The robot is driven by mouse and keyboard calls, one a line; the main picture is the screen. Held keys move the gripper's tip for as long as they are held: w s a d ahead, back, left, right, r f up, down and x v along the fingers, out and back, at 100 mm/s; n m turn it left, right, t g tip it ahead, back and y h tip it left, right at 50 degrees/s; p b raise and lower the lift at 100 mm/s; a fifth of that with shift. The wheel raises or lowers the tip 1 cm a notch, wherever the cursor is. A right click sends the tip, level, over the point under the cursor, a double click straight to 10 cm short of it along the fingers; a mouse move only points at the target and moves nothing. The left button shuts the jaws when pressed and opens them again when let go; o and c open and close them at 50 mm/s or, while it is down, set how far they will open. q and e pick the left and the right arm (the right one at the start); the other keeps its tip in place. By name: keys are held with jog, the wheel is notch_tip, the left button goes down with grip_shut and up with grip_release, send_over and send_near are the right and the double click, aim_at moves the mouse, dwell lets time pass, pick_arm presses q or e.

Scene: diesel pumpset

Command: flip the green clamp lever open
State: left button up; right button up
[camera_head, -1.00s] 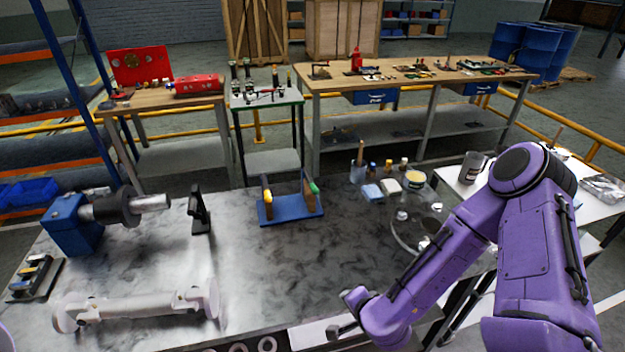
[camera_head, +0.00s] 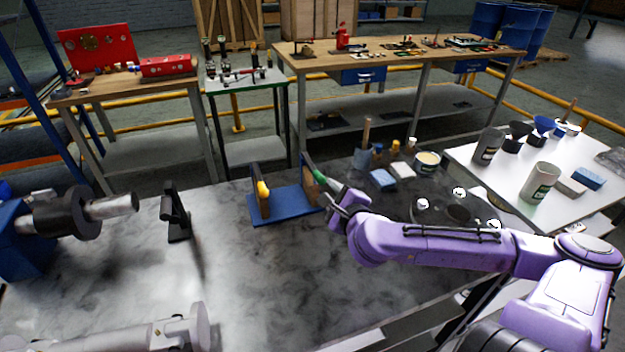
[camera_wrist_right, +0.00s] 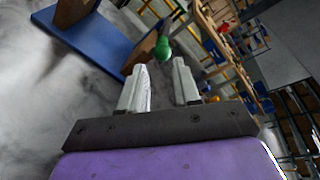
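The green clamp lever (camera_head: 318,174) sits at the top of the right wooden upright (camera_head: 308,188) on a blue base (camera_head: 283,208). In the right wrist view the green lever (camera_wrist_right: 162,48) shows as a rounded green knob just beyond my fingertips, roughly in line with the gap between them. My right gripper (camera_head: 335,192) is beside the right upright, and its two pale fingers (camera_wrist_right: 160,76) stand apart with nothing between them. Whether a finger touches the lever I cannot tell. My left gripper is not in view.
The left upright carries a yellow lever (camera_head: 263,189). A black stand (camera_head: 175,213) is left of the fixture. The front middle of the table is clear.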

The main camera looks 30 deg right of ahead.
aim_at(319, 177)
jog(key=b+x, duration=0.2)
jog(key=x, duration=0.5)
jog(key=shift+w+d+f, duration=0.15)
jog(key=shift+w, duration=0.2)
jog(key=shift+w+d, duration=0.25)
jog(key=shift+w, duration=0.1)
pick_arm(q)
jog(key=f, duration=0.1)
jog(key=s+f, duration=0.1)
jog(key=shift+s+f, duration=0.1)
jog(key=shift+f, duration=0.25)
pick_arm(e)
jog(key=shift+w, duration=0.2)
jog(key=shift+w, duration=0.1)
grip_shut()
